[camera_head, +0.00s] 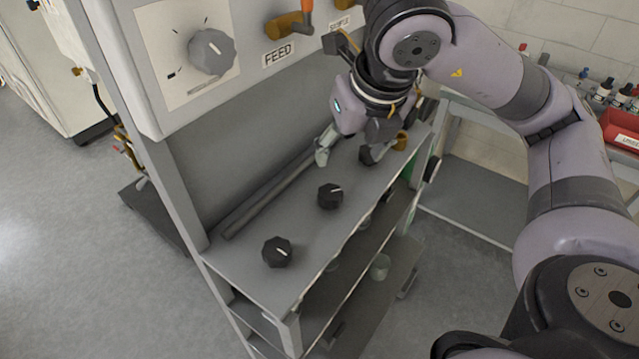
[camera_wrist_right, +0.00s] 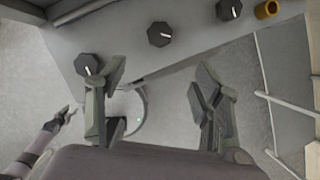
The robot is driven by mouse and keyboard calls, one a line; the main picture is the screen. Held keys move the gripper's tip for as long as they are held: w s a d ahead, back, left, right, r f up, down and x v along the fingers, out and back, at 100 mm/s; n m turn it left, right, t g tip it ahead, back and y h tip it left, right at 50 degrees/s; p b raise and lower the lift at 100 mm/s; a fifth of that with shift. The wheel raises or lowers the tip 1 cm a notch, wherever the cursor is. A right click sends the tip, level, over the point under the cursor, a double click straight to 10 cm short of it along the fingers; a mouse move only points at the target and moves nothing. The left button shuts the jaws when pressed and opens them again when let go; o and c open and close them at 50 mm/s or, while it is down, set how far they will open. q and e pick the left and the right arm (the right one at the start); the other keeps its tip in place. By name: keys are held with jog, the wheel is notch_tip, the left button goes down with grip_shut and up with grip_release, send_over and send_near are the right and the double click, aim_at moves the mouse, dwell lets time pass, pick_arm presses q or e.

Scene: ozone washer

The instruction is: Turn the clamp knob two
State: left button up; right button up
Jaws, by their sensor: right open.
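Black knobs with white pointer lines stand on the grey ledge (camera_head: 305,215). In the head view I see a near knob (camera_head: 277,251) and a middle knob (camera_head: 330,195). The wrist view shows three in a row: left (camera_wrist_right: 90,64), middle (camera_wrist_right: 159,34) and right (camera_wrist_right: 228,10). No label tells which is two. My right gripper (camera_head: 345,154) is open and empty over the far part of the ledge. In the wrist view its fingers (camera_wrist_right: 160,82) are spread, the left one appearing close beside the left knob. My left gripper (camera_wrist_right: 69,114) is small at the lower left there; its opening is unclear.
Above the ledge is a panel with a large grey dial (camera_head: 211,51) and an orange-handled valve (camera_head: 290,24) over a FEED label. A brass fitting (camera_head: 401,141) sits at the ledge's far end. Lower shelves hold a small cup (camera_head: 380,267). Open floor lies left.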

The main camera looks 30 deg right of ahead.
jog(key=b, duration=0.2)
send_near(331, 193)
jog(key=x, duration=0.9)
jog(key=shift+w+f, duration=0.1)
jog(key=shift+f, duration=0.05)
jog(key=shift+c, duration=0.3)
jog(key=c, duration=1.1)
